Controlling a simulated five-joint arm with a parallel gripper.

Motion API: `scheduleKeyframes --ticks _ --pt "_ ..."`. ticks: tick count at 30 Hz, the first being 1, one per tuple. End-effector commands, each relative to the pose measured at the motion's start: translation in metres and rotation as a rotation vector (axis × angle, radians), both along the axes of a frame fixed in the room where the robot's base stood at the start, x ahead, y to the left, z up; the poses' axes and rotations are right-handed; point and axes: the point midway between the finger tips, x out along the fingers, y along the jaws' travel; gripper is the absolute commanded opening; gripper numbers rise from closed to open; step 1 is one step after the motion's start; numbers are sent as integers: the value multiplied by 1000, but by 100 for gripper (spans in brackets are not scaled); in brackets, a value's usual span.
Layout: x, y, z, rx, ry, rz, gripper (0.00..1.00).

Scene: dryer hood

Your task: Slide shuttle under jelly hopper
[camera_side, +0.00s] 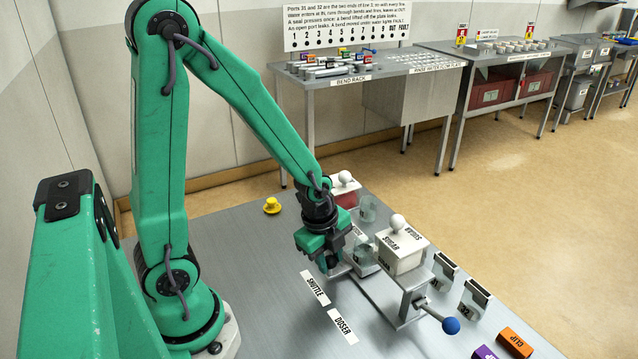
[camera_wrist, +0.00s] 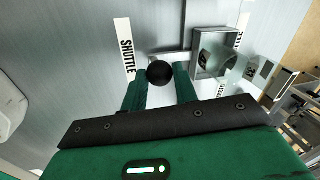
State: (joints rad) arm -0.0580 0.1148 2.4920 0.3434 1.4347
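The shuttle is a clear-walled box (camera_wrist: 207,66) on a flat rail, with a thin rod ending in a black ball knob (camera_wrist: 159,73). My gripper (camera_wrist: 161,76) has one green finger on each side of the knob, which fills the gap between them. In the side view my gripper (camera_side: 328,264) is low at the rail's left side, beside a clear box (camera_side: 364,257). The white sugar hopper (camera_side: 402,258) stands right of it. A red hopper (camera_side: 347,199) with a white knobbed lid, apparently jelly, stands farther back, partly behind my arm; its label is hidden.
A lever with a blue ball (camera_side: 451,325) sticks out in front of the sugar hopper. A second clear container (camera_side: 368,207) stands near the red hopper. SHUTTLE (camera_side: 315,287) and DOSER (camera_side: 343,326) labels lie on the plate. A small yellow object (camera_side: 272,206) sits left; the plate around it is clear.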

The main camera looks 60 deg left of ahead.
Motion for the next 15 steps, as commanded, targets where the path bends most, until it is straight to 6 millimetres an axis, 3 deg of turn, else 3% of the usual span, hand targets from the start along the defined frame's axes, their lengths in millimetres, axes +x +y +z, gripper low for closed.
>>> scheduleKeyframes --ticks 8,15 --pt "0 2 0 1 0 1 0" --pt "1 24 0 14 1 8 0"
